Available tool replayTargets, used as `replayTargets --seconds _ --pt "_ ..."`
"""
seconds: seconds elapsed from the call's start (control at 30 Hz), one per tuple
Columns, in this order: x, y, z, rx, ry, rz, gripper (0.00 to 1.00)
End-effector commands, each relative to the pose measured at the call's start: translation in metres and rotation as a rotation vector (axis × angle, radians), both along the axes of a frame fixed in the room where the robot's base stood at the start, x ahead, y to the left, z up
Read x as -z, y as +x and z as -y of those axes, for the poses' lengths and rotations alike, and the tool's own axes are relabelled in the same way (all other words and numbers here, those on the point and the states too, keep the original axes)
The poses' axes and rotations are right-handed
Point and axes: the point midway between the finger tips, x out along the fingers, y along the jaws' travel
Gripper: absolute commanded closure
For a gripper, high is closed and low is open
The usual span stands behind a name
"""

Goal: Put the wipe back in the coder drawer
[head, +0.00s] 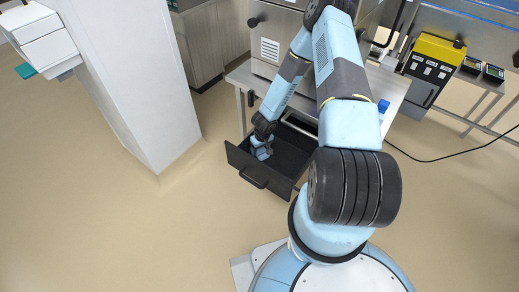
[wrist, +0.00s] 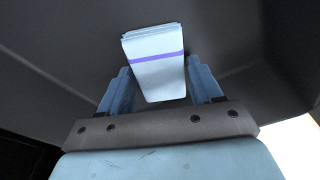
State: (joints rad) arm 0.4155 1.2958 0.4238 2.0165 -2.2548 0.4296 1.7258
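The wipe (wrist: 155,72) is a pale folded pad with a purple stripe, seen in the wrist view. The coder drawer (head: 240,160) is a dark open drawer under the bench in the head view. My gripper (head: 262,150) is down inside it, near its left side. Dark drawer walls and floor surround the wipe in the wrist view. Whether the wipe touches the drawer floor cannot be told.
The steel bench (head: 392,88) stands above the drawer, with a machine on it. A white column (head: 130,80) rises to the left. A yellow and black box (head: 435,60) is at the right, with a black cable near it. The floor (head: 120,230) is clear at the front left.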

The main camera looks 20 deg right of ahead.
Motion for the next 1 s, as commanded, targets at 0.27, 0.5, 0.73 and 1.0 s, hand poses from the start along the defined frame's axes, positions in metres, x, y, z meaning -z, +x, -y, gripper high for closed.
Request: replayTargets --seconds 0.27,0.5,0.73,1.0 --pt "-0.001 0.0 0.0 -0.001 0.0 0.001 0.18" --pt "-0.006 0.0 0.0 0.0 0.0 0.001 0.18" --pt "-0.038 -0.004 0.002 0.0 0.0 0.003 0.18" --pt "-0.084 -0.011 0.003 0.0 0.0 0.003 0.18"
